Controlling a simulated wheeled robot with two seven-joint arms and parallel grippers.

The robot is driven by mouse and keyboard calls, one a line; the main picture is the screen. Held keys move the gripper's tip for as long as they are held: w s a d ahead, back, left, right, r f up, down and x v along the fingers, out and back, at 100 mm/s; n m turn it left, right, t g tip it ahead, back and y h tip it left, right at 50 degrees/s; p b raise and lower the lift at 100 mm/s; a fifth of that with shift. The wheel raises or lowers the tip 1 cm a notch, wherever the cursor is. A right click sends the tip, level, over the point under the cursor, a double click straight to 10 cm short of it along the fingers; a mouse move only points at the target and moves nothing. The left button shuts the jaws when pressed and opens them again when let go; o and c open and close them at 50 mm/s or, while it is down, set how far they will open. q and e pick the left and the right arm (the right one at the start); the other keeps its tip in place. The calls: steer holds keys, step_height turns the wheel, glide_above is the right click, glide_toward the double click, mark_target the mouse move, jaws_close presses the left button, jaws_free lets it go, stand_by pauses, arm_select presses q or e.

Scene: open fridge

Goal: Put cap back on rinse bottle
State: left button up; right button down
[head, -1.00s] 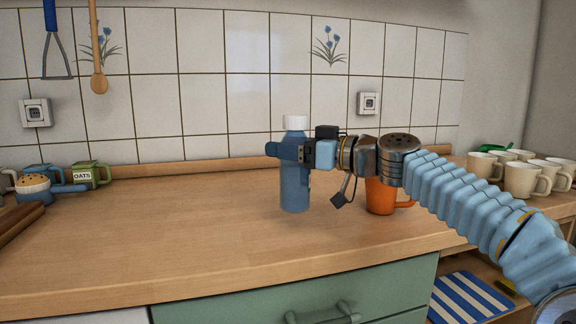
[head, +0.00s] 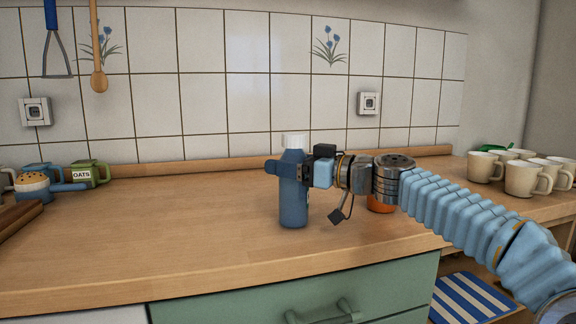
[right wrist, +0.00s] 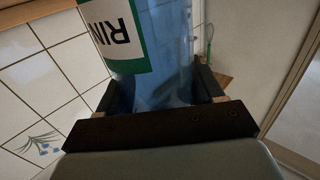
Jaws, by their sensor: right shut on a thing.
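The rinse bottle (head: 293,205) is blue and upright over the middle of the wooden counter. A white cap (head: 295,141) shows at its top; I cannot tell how firmly it sits there. My right gripper (head: 287,168) comes from the right and is shut on the bottle's upper body. In the right wrist view the bottle (right wrist: 165,35) lies between both fingers, with a white and green label (right wrist: 118,30) reading "RIN". I cannot tell whether its base touches the counter. My left gripper is not in view.
An orange mug (head: 381,205) stands behind my right wrist, partly hidden. Several cream mugs (head: 522,178) stand at the right. The counter (head: 190,225) is clear left of the bottle.

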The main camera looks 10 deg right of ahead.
steer(key=shift+c, duration=0.8)
jaws_free()
steer(key=shift+r+p, duration=0.2)
steer(key=shift+p, duration=0.15)
steer(key=shift+s+d+f+b, duration=0.15)
steer(key=shift+d+f+b, duration=0.05)
steer(key=shift+d+b, duration=0.1)
steer(key=b+v, duration=0.4)
steer(key=v, duration=0.7)
steer(key=shift+s, duration=0.2)
steer(key=shift+r, duration=0.1)
